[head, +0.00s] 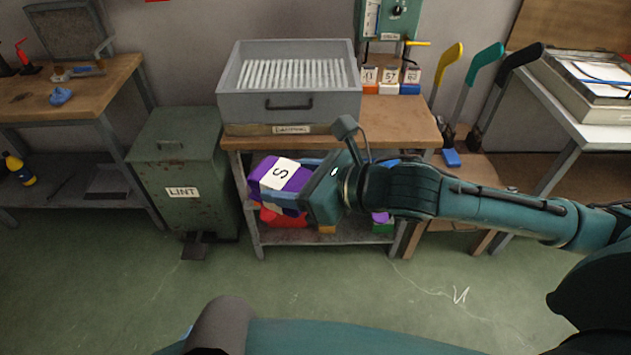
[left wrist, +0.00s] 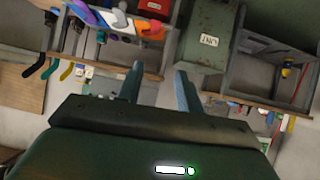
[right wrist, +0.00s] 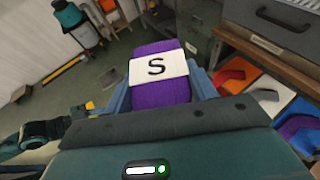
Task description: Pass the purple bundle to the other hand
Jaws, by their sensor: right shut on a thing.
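The purple bundle (head: 266,170) has a white band marked "S". My right gripper (head: 306,188) is shut on it and holds it in front of the shelf under the bench. In the right wrist view the bundle (right wrist: 160,92) sits between the two blue fingers, its band facing the camera. My left gripper (left wrist: 159,88) shows in the left wrist view with its fingers apart and nothing between them. In the head view only part of my left arm shows along the bottom edge; its gripper is not seen there.
A grey tray box (head: 290,102) stands on the wooden bench (head: 405,133). Below, colored bundles lie on the shelf, partly hidden by my right arm. A green LINT bin (head: 178,165) stands left of it. The green floor (head: 330,275) in front is clear.

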